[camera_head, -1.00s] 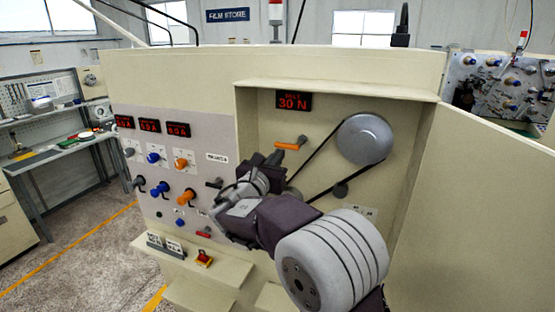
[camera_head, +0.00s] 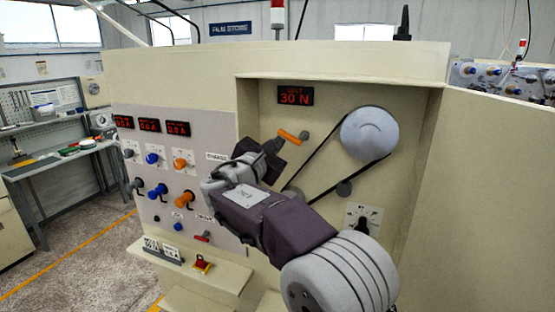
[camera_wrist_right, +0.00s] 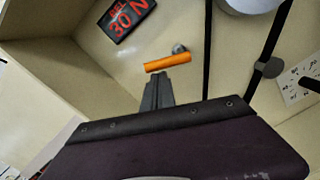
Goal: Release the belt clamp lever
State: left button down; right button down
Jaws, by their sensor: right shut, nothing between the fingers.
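The orange clamp lever (camera_head: 289,137) sits on the back wall of the open recess, with its grey pivot at its right end. It slants, left end higher than right. It also shows in the right wrist view (camera_wrist_right: 168,62). The black belt (camera_head: 325,148) runs from the big grey pulley (camera_head: 370,133) down to the lower left, where my arm hides its end. My right gripper (camera_head: 277,144) is shut and empty, its tips just below the lever. In the wrist view the closed fingers (camera_wrist_right: 157,80) point at the lever's underside; contact cannot be told. My left gripper is out of view.
A red "30 N" display (camera_head: 295,95) is above the lever. A small grey idler (camera_head: 344,188) and a dial plate (camera_head: 363,216) are to the lower right. Knobs and cranks (camera_head: 157,190) fill the left panel. The open door (camera_head: 490,180) bounds the right.

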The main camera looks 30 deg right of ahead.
aim_at(283, 132)
jog(key=m+b, duration=0.1)
jog(key=m, duration=0.1)
jog(key=r+m+b, duration=0.1)
jog(key=m+b, duration=0.1)
jog(key=r+m+b, duration=0.1)
jog(key=m, duration=0.1)
jog(key=shift+s+d+r+m, duration=0.15)
jog(key=shift+s+d+m, duration=0.1)
jog(key=shift+m, duration=0.15)
jog(key=m, duration=0.1)
jog(key=m+b, duration=0.1)
jog(key=r+m, duration=0.1)
jog(key=shift+s+d+r+b, duration=0.1)
jog(key=shift+s+d+b, duration=0.2)
jog(key=shift+s+b, duration=0.1)
jog(key=shift+s+d+r+m+g+b, duration=0.2)
jog(key=shift+r+m+b, duration=0.1)
jog(key=shift+m, duration=0.55)
jog(key=shift+s+d+r+m+g+b, duration=0.15)
jog(key=shift+m+b, duration=0.1)
jog(key=shift+m, duration=0.6)
